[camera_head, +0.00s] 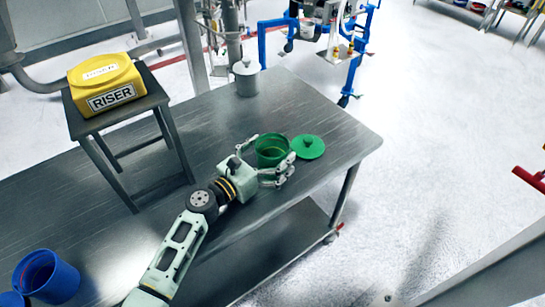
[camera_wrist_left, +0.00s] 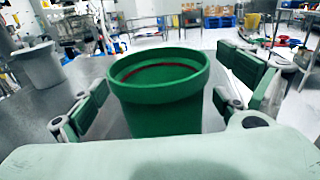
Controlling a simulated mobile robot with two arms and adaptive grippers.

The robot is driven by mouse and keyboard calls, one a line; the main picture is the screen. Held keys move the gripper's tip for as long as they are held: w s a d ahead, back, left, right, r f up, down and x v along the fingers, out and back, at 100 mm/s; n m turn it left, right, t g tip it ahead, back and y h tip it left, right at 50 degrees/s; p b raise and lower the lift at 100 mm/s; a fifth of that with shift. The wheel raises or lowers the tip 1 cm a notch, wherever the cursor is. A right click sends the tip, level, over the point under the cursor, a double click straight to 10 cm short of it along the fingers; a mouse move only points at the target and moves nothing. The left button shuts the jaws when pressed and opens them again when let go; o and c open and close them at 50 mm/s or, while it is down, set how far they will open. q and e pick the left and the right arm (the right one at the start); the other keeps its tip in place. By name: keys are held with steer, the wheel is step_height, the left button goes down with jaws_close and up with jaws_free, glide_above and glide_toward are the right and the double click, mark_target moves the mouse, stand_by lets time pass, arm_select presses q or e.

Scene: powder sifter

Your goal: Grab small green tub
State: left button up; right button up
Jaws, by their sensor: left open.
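The small green tub (camera_head: 272,151) stands upright and lidless on the metal table, near its right end. My left gripper (camera_head: 270,160) is open, with its fingers on either side of the tub. In the left wrist view the tub (camera_wrist_left: 160,95) sits between the two spread fingers, with gaps on both sides and a reddish ring inside its mouth. The green lid (camera_head: 308,147) lies on the table just right of the tub. My right gripper is not in view.
A grey lidded pot (camera_head: 246,78) stands at the table's back edge. A blue tub (camera_head: 48,277) is at the lower left. A yellow riser box (camera_head: 105,84) sits on a small stand. The table (camera_head: 325,120) is bare behind the tub.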

arm_select(q)
steer(key=shift+c, duration=0.4)
steer(key=c, duration=1.2)
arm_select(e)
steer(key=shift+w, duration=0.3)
arm_select(q)
steer(key=shift+r, duration=0.15)
